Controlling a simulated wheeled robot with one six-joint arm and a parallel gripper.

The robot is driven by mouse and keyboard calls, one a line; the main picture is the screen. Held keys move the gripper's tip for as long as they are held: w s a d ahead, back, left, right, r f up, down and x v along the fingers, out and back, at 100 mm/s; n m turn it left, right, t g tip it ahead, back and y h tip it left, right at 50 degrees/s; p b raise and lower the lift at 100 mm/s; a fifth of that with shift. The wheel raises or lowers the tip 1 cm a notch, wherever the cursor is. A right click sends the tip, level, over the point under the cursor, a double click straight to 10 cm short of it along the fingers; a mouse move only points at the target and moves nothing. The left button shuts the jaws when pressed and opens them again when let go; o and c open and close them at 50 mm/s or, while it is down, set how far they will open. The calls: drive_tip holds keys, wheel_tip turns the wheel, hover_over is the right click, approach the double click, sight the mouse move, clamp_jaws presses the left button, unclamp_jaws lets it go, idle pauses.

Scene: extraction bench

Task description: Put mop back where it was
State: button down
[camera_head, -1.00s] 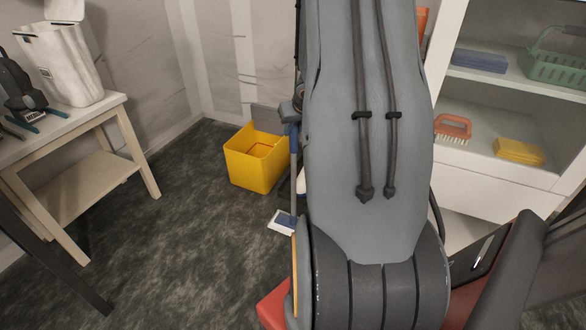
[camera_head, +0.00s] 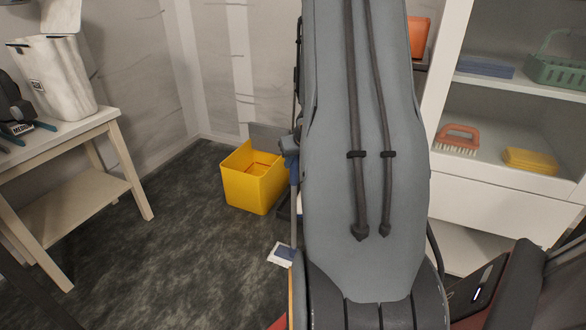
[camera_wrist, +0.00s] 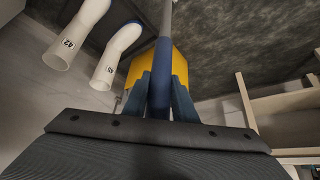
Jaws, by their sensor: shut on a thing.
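The mop shows as a thin grey-blue pole (camera_head: 294,205) along the left edge of my arm in the head view. In the wrist view its handle (camera_wrist: 164,50) runs from the top edge down between my gripper's fingers. My gripper (camera_wrist: 160,100), with dark blue fingers, is shut on the handle. In the head view my arm hides most of the gripper and part of the pole. A flat white and blue piece (camera_head: 281,255) lies on the floor by the pole; I cannot tell whether it is the mop's head.
A yellow bucket (camera_head: 245,190) stands on the floor left of the pole. A white shelf unit (camera_head: 480,205) is on the right, a wooden table (camera_head: 75,205) on the left. Floor between table and bucket is clear.

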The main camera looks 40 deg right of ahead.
drive_tip(key=shift+f, duration=0.45)
drive_tip(key=shift+f+b, duration=0.1)
drive_tip(key=shift+b, duration=0.2)
drive_tip(key=c, duration=1.5)
unclamp_jaws()
drive_tip(key=shift+o, duration=0.2)
drive_tip(key=shift+r, duration=0.3)
drive_tip(key=p+v, duration=0.7)
drive_tip(key=v, duration=0.4)
drive_tip(key=shift+s+r, duration=0.2)
drive_tip(key=shift+s, duration=0.05)
drive_tip(key=shift+a, duration=0.1)
